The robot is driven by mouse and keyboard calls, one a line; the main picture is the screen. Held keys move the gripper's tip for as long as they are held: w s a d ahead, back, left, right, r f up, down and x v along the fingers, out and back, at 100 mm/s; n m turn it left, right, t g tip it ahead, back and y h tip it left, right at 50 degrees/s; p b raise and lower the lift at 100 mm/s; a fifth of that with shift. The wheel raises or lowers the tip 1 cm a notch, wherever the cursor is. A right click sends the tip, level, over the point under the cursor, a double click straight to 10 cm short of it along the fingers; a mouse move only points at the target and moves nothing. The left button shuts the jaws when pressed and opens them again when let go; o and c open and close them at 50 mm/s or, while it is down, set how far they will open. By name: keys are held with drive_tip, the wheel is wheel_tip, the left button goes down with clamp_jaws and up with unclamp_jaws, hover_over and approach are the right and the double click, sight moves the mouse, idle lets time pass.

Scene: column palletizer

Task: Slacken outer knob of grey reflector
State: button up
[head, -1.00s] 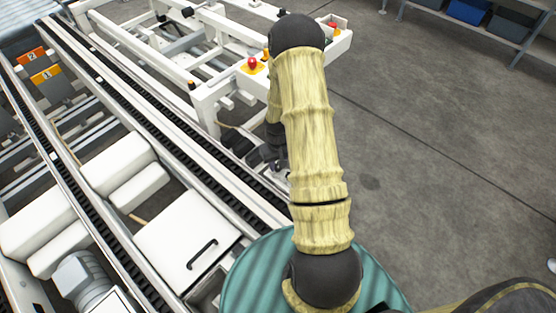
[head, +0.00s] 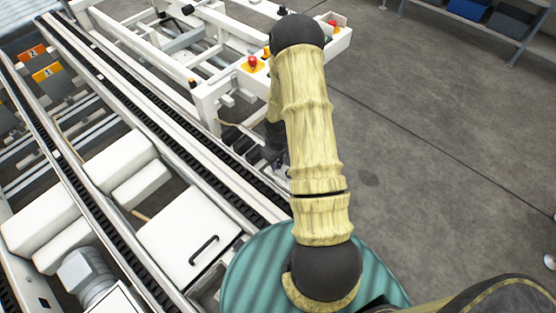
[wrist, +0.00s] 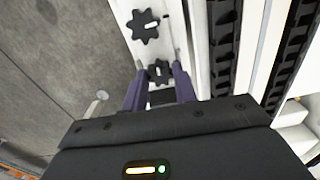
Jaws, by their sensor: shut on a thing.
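In the wrist view, two black star-shaped knobs sit on a pale metal bracket (wrist: 173,28). The far knob (wrist: 144,26) stands free, with a white mark on it. The near knob (wrist: 159,71) lies between the fingertips of my gripper (wrist: 159,74), which is shut on it. A dark block lies between the fingers behind that knob. I cannot make out the grey reflector clearly. In the head view, my gripper (head: 271,148) is low beside the conveyor's right rail, partly hidden by my arm.
A black chain track (head: 150,125) runs along the conveyor, close to my gripper. A white frame with a red emergency button (head: 253,62) stands behind it. A white lidded box (head: 187,240) is at the lower left. Open concrete floor (head: 440,150) lies to the right.

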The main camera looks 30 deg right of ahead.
drive_tip(key=o, duration=0.7)
